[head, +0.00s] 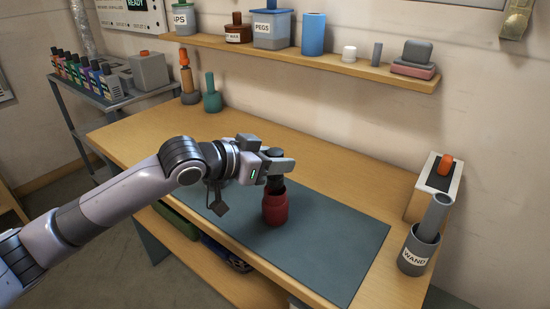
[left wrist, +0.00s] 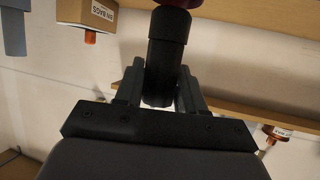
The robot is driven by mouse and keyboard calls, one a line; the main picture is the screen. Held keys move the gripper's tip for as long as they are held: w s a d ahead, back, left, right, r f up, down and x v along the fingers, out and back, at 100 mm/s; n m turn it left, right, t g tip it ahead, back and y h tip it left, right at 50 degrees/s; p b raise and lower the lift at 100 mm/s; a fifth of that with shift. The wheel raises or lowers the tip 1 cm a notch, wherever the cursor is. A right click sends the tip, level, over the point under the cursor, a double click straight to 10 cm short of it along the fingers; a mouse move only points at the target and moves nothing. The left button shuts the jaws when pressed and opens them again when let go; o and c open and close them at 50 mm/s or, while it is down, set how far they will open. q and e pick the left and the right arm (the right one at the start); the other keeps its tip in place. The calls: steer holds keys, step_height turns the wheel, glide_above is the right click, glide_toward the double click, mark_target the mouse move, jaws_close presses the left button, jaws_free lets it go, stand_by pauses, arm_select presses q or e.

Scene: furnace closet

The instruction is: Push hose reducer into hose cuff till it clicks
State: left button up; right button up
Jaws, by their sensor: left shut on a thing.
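My left gripper (head: 280,166) is shut on the hose reducer (head: 274,184), a black tube held upright above the blue-grey mat. The reducer (left wrist: 167,62) also shows between the fingers in the left wrist view. The hose cuff (head: 275,208) is a dark red, rounded sleeve standing upright on the mat, directly below the gripper. The reducer's lower end meets the cuff's mouth; I cannot tell how deep it sits. A red edge of the cuff (left wrist: 178,3) shows at the top of the left wrist view. My right gripper is not in view.
The mat (head: 340,245) is otherwise clear on the wooden workbench (head: 135,128). A grey wand holder (head: 414,252) and a box with an orange top (head: 432,187) stand at the right. Green and orange-topped bottles stand at the back left. A loaded shelf (head: 330,66) runs above.

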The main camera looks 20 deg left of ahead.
arm_select(q)
steer(key=shift+f+b, duration=0.55)
steer(key=shift+f, duration=1.35)
steer(key=o, duration=1.1)
steer(key=shift+o, duration=0.2)
steer(key=shift+p+v, duration=1)
steer(key=shift+v, duration=0.4)
steer(key=p+v, duration=0.2)
steer(key=v, duration=0.3)
steer(key=shift+s+a+p, duration=0.1)
steer(key=shift+p, duration=0.3)
